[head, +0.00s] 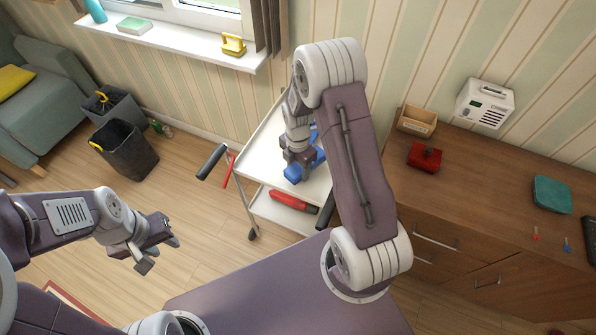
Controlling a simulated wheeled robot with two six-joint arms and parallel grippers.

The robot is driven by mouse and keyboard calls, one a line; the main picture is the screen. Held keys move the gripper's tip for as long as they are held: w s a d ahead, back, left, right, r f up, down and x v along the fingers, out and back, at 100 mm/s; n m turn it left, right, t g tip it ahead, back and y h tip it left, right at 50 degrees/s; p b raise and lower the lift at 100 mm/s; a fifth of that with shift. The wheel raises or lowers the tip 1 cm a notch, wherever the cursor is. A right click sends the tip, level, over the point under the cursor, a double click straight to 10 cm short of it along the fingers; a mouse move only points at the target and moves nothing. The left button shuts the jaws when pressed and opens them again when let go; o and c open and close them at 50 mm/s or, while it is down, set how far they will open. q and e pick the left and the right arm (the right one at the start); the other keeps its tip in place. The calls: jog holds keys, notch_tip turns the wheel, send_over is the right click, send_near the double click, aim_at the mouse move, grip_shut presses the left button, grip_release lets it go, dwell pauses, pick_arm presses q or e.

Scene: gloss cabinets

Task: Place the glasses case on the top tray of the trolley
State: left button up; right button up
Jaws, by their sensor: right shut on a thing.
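A blue, elongated object, which I take to be the glasses case (293,175), is at my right gripper (298,163), over the top tray of the trolley (262,158). The gripper points down and is shut on it, hiding its middle. I cannot tell whether the case touches the tray or is held just above it. The white trolley stands against the wall, partly hidden by my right arm. My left gripper (158,251) is open and empty above the floor at the left.
A red object (293,201) lies on the trolley's lower shelf. The wooden cabinet (480,210) at right carries a red object (425,158), a small wooden box (417,121), a white appliance (485,103) and a teal case-like object (552,194). Dark bins (125,150) stand left.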

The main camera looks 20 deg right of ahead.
notch_tip(320, 180, down, 3)
jog(key=shift+r, duration=0.2)
jog(key=shift+f, duration=0.15)
jog(key=o, duration=1.4)
